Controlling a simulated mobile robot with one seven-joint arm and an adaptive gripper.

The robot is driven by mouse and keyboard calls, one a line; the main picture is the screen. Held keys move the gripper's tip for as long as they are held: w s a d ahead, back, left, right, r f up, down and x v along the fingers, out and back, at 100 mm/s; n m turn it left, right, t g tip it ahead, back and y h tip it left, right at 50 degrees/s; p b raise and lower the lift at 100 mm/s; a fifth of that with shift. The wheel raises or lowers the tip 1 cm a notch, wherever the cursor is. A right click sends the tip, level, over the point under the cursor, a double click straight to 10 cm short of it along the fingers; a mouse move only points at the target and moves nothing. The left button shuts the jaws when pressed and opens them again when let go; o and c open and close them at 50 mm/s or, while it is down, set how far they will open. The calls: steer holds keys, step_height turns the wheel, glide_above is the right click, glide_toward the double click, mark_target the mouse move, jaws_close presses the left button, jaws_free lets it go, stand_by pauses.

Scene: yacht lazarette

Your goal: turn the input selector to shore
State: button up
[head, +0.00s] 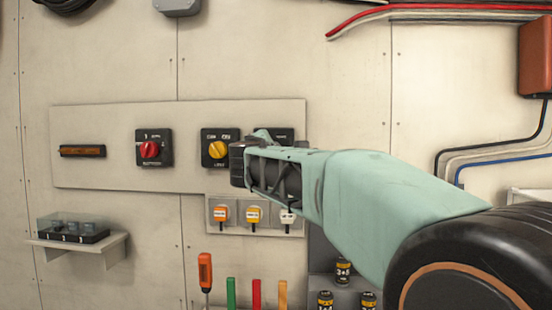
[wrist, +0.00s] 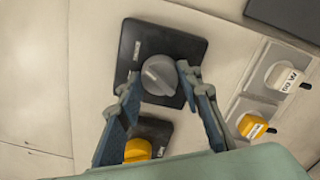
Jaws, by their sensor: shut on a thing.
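A grey rotary knob (wrist: 160,76) sits on a square black plate (wrist: 182,48) in the wrist view. My gripper (wrist: 159,80) is shut on this knob, one finger on each side. In the head view most of that plate (head: 287,133) is hidden behind my arm and the knob does not show. A yellow knob (head: 217,149) and a red knob (head: 150,149) are on black plates to its left; the yellow one also shows in the wrist view (wrist: 138,149). The labels are too small to read, so I cannot tell the grey knob's setting.
Below the plates is a row of plugs, orange (head: 221,213), yellow (head: 254,214) and white (head: 287,215). A small shelf (head: 80,242) juts out at lower left. An orange-handled screwdriver (head: 205,272) stands below. The wall above the panel is mostly clear.

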stand_by(0.4)
steer(key=o, duration=1.2)
steer(key=shift+c, duration=0.2)
steer(key=s, duration=0.7)
steer(key=shift+s+a, duration=0.15)
steer(key=shift+s, duration=0.15)
